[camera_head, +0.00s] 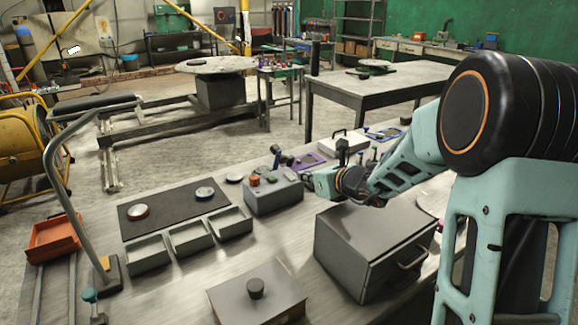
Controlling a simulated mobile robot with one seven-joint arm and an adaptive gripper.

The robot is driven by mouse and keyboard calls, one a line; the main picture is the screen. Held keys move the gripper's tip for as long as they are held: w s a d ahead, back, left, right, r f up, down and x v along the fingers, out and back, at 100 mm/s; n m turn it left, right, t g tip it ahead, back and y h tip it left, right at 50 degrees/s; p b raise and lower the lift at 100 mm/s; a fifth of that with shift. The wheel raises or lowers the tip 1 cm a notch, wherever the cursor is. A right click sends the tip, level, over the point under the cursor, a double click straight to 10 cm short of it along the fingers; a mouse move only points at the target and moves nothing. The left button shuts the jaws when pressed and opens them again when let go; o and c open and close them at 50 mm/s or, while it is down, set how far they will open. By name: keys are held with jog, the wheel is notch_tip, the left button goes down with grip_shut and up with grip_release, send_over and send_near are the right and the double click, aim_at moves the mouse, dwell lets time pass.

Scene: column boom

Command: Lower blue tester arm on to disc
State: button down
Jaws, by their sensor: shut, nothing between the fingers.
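A small upright lever with a dark blue, rounded tip (277,150) stands behind the grey control box (272,198) in the middle of the bench. It looks like the blue tester arm, and it is raised. I cannot make out its hinge or what lies under it. My gripper (310,182) is just right of the control box, apart from the lever. It is shut and empty; its fingertips are small and hard to see.
A large grey case (350,235) stands below my gripper. Three open bins (190,237), a knobbed box (257,304) and a curved lamp-like post (55,165) occupy the near and left bench. A purple mat (307,160) and a blue tray (385,133) lie behind.

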aim_at(283, 162)
jog(key=shift+w+a+f+p, duration=0.2)
jog(key=shift+w+a, duration=0.6)
jog(key=shift+w, duration=0.5)
jog(key=shift+w+a+f+p, duration=0.2)
jog(key=shift+w+a, duration=0.55)
jog(key=shift+w, duration=0.5)
jog(key=shift+w+a+f+p, duration=0.1)
jog(key=shift+w+a+p, duration=0.15)
jog(key=shift+w+a, duration=0.8)
jog(key=shift+w+d, duration=0.2)
jog(key=shift+d, duration=0.05)
jog(key=shift+r+p, duration=0.15)
jog(key=shift+p, duration=0.3)
jog(key=shift+w+a+r+p, duration=0.1)
jog(key=shift+r+p, duration=0.05)
jog(key=shift+p, duration=0.25)
jog(key=shift+w+p, duration=0.1)
jog(key=shift+p, duration=0.45)
